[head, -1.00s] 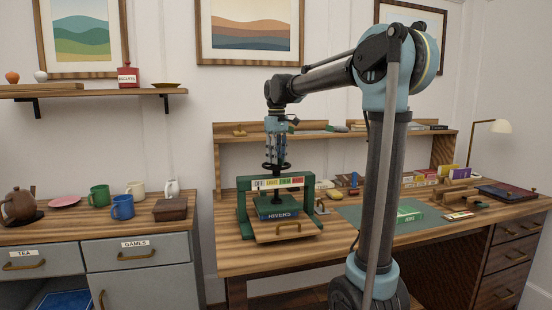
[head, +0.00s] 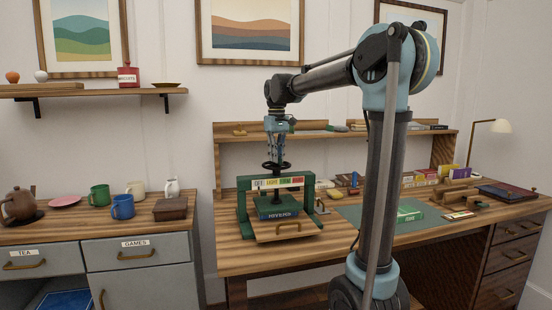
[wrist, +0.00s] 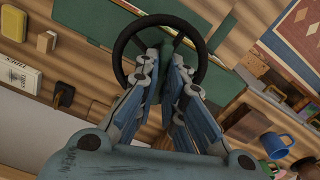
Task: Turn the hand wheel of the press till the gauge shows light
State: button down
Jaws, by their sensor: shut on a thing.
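The green press (head: 245,212) stands on the left part of the wooden desk. Its dark hand wheel (head: 268,165) lies flat above the top beam. It shows as a black ring in the wrist view (wrist: 118,62). The gauge strip (head: 278,183) on the beam has white, yellow, green and red fields; I cannot make out a pointer. A dark blue book (head: 278,214) lies in the press under a green plate. My gripper (head: 277,160) points down over the wheel, its fingers (wrist: 166,62) shut on the wheel's middle.
A cabinet at left holds a teapot (head: 20,205) and mugs (head: 123,207). The desk's front strip is clear.

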jog(key=shift+w+m, duration=0.1)
jog(key=shift+m, duration=2.2)
jog(key=c, duration=1.7)
grip_release()
notch_tip(320, 180, up, 12)
